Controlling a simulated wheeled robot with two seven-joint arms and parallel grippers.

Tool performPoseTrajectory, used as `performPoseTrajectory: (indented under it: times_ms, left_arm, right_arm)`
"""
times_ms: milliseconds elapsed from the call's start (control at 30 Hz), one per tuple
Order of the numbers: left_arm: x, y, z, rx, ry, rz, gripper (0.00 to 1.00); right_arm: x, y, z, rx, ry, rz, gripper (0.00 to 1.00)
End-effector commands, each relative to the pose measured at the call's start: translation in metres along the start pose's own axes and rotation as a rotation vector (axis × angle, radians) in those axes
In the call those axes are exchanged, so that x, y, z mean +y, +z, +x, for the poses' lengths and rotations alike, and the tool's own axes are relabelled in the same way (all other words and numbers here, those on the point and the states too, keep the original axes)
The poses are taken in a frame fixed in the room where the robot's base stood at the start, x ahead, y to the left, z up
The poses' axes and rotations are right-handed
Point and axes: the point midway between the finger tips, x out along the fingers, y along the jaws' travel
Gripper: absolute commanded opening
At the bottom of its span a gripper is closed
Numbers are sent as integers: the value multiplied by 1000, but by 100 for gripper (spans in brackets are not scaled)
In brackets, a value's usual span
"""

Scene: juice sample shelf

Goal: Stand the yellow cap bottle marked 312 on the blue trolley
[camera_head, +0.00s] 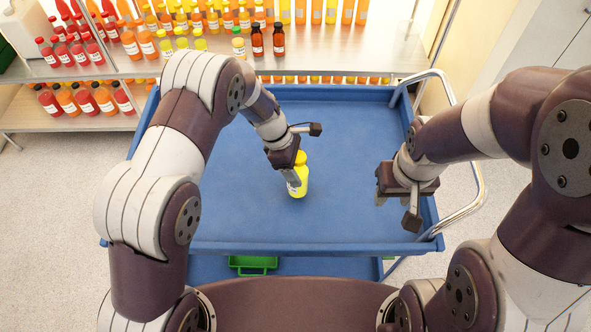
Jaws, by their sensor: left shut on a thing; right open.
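A yellow bottle with a yellow cap and a white label (299,182) is upright at the middle of the blue trolley's top. The number on its label is too small to read. My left gripper (291,170) is shut on this bottle from the left and above, hiding part of it. I cannot tell whether its base touches the tray. The blue trolley (225,190) has a raised rim and a bare top around the bottle. My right gripper (392,196) is open and empty over the trolley's right side.
A metal shelf (345,55) behind the trolley carries rows of red, orange, yellow and dark bottles. A curved metal handle (474,180) stands at the trolley's right end. A green crate (252,264) is on the lower level. Most of the top tray is clear.

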Motion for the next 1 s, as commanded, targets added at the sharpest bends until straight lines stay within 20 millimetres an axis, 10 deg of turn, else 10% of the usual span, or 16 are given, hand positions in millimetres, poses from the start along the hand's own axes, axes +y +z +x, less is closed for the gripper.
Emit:
performPoseTrajectory:
  times_ms: [467, 500, 567, 1000]
  left_arm:
    - [0, -11, 27, 1, -2, 2, 0]
    - [0, -12, 27, 1, -2, 2, 68]
    - [0, -11, 27, 1, -2, 2, 88]
    - [1, -11, 6, 0, 2, 4, 88]
  right_arm:
    - [0, 0, -4, 0, 0, 0, 43]
    - [0, 0, -4, 0, 0, 0, 43]
    - [0, 0, -5, 0, 0, 0, 43]
    - [0, 0, 0, 0, 0, 0, 43]
